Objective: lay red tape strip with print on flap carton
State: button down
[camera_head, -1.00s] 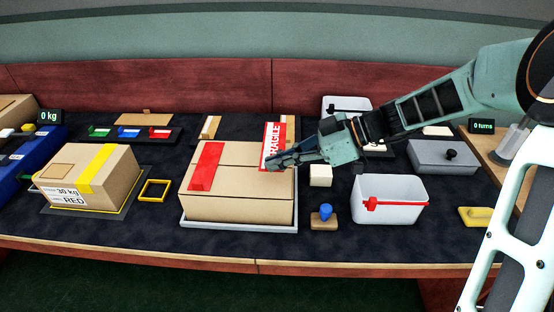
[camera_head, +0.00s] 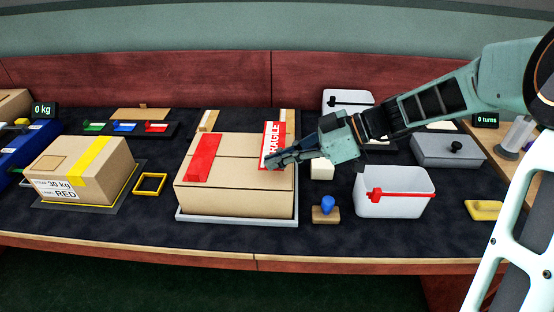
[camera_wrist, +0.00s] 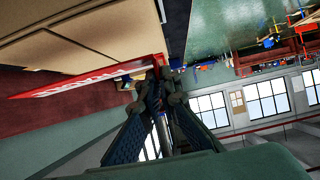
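The flap carton (camera_head: 233,200) is a brown box on a pale tray in the middle of the table, its top flaps folded down flat. The red tape strip with white FRAGILE print (camera_head: 272,133) is over the carton's back right corner and reaches past its back edge. My gripper (camera_head: 273,161) is shut on the strip's near end from the right. In the wrist view the strip (camera_wrist: 85,80) runs left from the fingers (camera_wrist: 155,75), alongside the carton (camera_wrist: 105,22). I cannot tell whether the strip touches the carton.
A plain red strip (camera_head: 205,157) lies on the carton's left half. A blue-handled stamp (camera_head: 327,207) and a grey tub with a red handle (camera_head: 420,203) stand to the right. A yellow-taped carton (camera_head: 80,173) stands to the left. The table's front strip is clear.

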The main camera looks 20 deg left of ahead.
aim_at(277, 185)
jog(key=shift+f+b, duration=2.4)
jog(key=c, duration=2.1)
grip_release()
jog(key=v, duration=1.2)
